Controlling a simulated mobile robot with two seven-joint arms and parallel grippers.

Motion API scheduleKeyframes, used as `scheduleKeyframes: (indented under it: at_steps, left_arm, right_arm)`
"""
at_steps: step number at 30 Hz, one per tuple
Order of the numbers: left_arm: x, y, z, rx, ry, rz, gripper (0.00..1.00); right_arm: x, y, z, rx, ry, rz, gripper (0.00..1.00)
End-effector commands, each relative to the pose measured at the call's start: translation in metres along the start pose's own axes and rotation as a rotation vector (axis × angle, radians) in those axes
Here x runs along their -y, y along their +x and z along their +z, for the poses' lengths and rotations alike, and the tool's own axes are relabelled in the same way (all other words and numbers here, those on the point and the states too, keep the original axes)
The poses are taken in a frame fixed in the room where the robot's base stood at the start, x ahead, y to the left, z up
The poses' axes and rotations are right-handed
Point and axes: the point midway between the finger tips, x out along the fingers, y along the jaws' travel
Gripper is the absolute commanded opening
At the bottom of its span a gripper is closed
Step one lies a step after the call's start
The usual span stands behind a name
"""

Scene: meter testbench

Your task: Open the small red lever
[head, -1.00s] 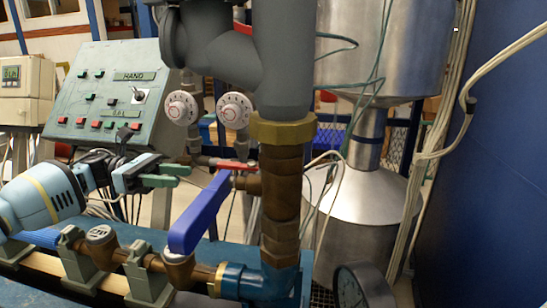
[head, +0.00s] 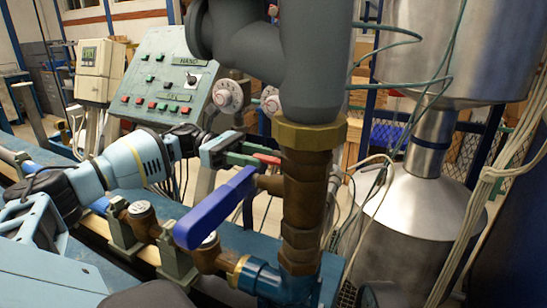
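The small red lever (head: 267,158) sits behind the brown vertical pipe, just left of it, and is partly hidden by the pipe and by my gripper. My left gripper (head: 258,154) reaches in from the left with its green fingers at the lever's left end. The fingers look apart, one above the other; I cannot tell whether they touch the lever. My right gripper is not in view.
A large blue lever (head: 215,208) slants in front, just below my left gripper. The brown pipe (head: 305,195) with its brass collar stands to the right. Dials (head: 229,96) and a control panel (head: 168,80) are behind. A steel vessel (head: 420,215) stands at right.

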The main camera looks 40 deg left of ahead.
Motion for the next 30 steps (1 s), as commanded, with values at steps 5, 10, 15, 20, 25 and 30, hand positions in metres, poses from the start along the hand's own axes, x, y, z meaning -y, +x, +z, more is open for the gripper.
scheduleKeyframes:
  at_steps: [5,10,15,20,25,30]
  left_arm:
    - [0.001,0.028,0.006,0.004,0.007,-0.003,0.4]
    - [0.001,0.044,0.004,0.001,0.005,-0.001,0.4]
    - [0.0,0.049,0.002,0.0,0.002,0.0,0.4]
    - [0.0,0.049,0.001,-0.001,0.001,0.0,0.4]
    - [0.0,0.049,0.001,-0.001,0.001,0.001,0.23]
    - [0.0,0.049,0.001,-0.001,0.001,0.0,0.01]
  right_arm:
    - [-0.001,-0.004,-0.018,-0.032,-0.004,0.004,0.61]
    - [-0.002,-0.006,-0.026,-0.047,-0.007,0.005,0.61]
    - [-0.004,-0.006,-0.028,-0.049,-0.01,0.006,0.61]
    - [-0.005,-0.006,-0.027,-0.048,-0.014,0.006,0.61]
    - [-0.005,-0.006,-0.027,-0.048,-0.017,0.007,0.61]
    - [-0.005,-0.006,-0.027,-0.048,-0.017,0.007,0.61]
